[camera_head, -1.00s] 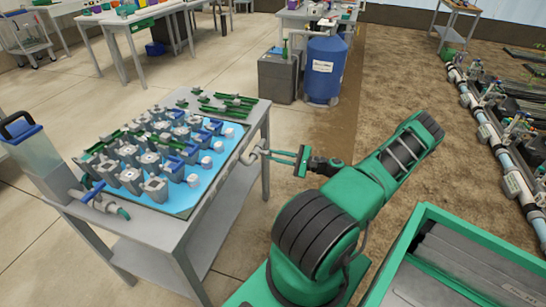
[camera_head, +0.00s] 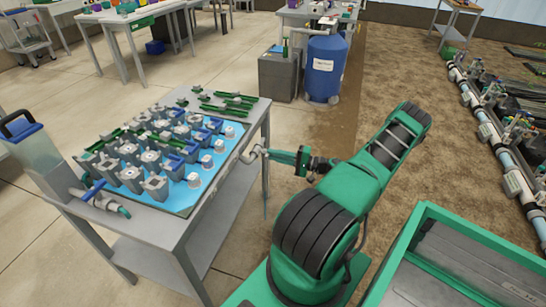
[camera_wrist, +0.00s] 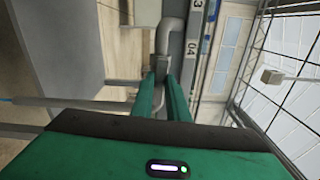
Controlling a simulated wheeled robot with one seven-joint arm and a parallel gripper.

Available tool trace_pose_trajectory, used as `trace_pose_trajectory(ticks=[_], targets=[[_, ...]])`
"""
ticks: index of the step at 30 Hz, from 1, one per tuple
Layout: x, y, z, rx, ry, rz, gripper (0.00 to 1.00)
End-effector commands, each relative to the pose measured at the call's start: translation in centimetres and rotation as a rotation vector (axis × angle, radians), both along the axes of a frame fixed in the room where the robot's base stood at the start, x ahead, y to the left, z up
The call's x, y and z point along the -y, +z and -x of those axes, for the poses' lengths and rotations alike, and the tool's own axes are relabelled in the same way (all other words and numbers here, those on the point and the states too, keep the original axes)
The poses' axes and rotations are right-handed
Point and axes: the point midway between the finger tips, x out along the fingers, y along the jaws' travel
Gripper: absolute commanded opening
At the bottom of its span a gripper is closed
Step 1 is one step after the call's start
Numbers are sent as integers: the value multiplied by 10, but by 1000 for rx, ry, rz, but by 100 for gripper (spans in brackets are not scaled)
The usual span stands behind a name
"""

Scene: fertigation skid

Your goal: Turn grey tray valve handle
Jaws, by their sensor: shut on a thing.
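The grey tray valve (camera_head: 250,155) sticks out from the right side of the table as a bent grey pipe. My gripper (camera_head: 265,152) reaches it from the right and is shut at the valve. In the wrist view my gripper (camera_wrist: 161,78) has its two green fingers around a small grey handle (camera_wrist: 160,63), with the curved grey pipe (camera_wrist: 172,35) just beyond. The fingertips hide part of the handle, and its exact turn angle is hard to tell.
The grey table (camera_head: 237,185) carries a blue tray (camera_head: 238,127) with several grey valve bodies and green and blue parts. A clear jug (camera_head: 35,150) stands at its left corner. A blue tank (camera_head: 325,68) and grey box stand behind. Bare floor lies between.

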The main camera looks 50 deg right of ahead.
Motion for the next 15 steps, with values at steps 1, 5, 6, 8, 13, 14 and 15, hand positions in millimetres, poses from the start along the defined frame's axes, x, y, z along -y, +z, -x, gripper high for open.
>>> trace_pose_trajectory(ticks=[1, 5, 6, 8, 13, 14, 15], targets=[[-2, -3, 2, -2, 5, 10, 0], [-2, -4, 2, 10, 5, 38, 0], [-2, -4, 2, 12, 5, 43, 0], [-2, -4, 2, 14, 5, 48, 0], [-2, -4, 2, 15, 5, 54, 0], [-2, -4, 2, 15, 5, 54, 0], [-2, -4, 2, 15, 5, 53, 0]])
